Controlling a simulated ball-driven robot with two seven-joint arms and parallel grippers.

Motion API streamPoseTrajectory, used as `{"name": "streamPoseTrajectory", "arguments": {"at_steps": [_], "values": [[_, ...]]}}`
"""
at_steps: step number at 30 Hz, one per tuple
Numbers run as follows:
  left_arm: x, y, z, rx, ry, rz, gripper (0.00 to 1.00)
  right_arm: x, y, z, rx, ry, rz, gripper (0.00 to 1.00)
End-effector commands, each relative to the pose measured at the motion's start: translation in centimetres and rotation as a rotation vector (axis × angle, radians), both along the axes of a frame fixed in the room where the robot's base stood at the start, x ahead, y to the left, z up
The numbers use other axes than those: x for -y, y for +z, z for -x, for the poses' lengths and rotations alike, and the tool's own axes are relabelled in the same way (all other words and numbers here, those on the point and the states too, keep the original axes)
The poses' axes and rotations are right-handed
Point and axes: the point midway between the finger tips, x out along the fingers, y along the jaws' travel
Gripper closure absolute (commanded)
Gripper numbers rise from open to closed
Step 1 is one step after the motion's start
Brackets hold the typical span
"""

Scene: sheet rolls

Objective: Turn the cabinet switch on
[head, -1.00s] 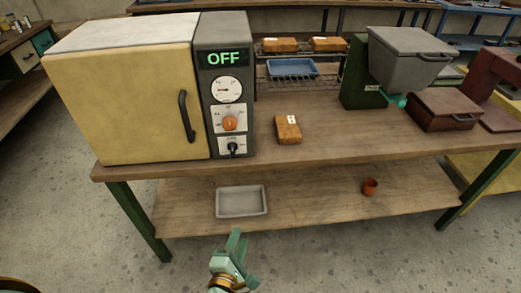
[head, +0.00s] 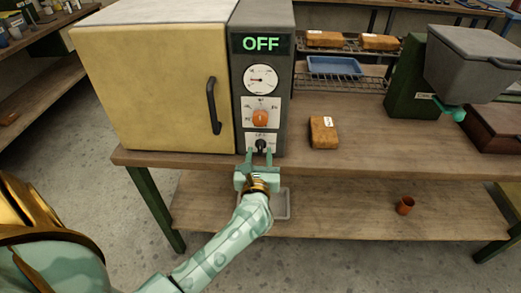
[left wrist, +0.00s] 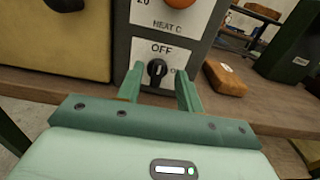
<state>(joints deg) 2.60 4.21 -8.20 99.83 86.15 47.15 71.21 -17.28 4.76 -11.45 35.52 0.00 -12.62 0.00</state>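The cabinet (head: 160,85) stands on the bench, with a yellow door and a grey control panel. Its display (head: 262,43) reads OFF in green. The black switch knob (head: 261,145) is at the bottom of the panel; in the left wrist view the knob (left wrist: 157,70) points up toward the OFF mark, with another label at its right. My left gripper (head: 260,157) is open in front of the panel. Its fingers (left wrist: 160,82) are on either side of the knob; whether they touch it I cannot tell. My right gripper is not in view.
An orange dial (head: 260,118) and a gauge (head: 261,79) sit above the switch. The door handle (head: 213,106) is to the left. A brown block (head: 323,132) lies on the bench to the right. A grey tray (head: 281,205) is on the lower shelf, partly behind my arm.

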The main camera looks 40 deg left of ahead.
Motion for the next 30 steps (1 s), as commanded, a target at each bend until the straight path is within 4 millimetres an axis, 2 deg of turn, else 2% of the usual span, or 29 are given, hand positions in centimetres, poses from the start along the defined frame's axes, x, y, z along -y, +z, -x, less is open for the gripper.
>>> {"name": "streamPoseTrajectory", "arguments": {"at_steps": [6,15,16,18,20,30], "values": [[-1.3,0.0,-2.1,0.0,0.0,-0.002,0.64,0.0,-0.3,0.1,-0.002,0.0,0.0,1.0],[-1.4,0.0,-2.3,-0.001,0.0,-0.002,0.64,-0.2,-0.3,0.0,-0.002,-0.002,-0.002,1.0],[-1.4,0.0,-2.3,-0.001,0.0,-0.002,0.66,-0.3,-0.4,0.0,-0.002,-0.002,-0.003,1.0],[-1.4,0.0,-2.3,-0.001,0.0,-0.002,0.86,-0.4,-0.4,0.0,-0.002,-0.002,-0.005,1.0],[-1.4,0.0,-2.3,-0.001,0.0,-0.002,1.0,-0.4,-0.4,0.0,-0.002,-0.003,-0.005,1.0],[-1.4,0.0,-2.3,-0.014,0.0,-0.023,1.0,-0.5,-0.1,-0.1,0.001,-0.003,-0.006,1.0]]}}
